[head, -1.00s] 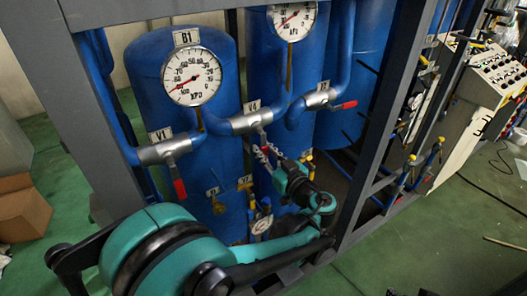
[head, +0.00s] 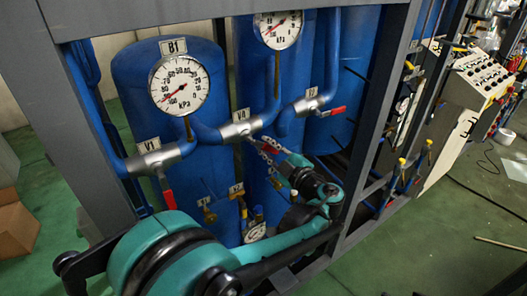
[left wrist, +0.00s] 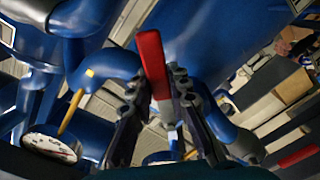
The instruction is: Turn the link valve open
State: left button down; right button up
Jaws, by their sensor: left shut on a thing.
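The valve labelled V4 (head: 240,129) is a silver body on the blue pipe between two blue tanks. My left gripper (head: 268,148) is at its lever, just below and to the right of the valve body. In the left wrist view the red lever (left wrist: 152,60) stands between the two dark fingers of the gripper (left wrist: 158,88), which is shut on it. In the head view the fingers hide most of this lever. My right gripper is not in view.
Valve V1 (head: 152,160) has its red lever hanging down on the left. Pressure gauges (head: 180,86) stand above the pipes. Grey frame posts (head: 385,110) flank the opening.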

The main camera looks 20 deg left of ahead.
pick_arm(q)
jog(key=n, duration=0.1)
jog(key=r+n, duration=0.1)
jog(key=n, duration=0.1)
jog(key=w+r+n+p, duration=0.1)
jog(key=n, duration=0.1)
jog(key=shift+d+r, duration=0.2)
jog(key=shift+d, duration=0.1)
jog(key=shift+n, duration=0.3)
jog(key=c, duration=1.4)
grip_release()
jog(key=v, duration=1.2)
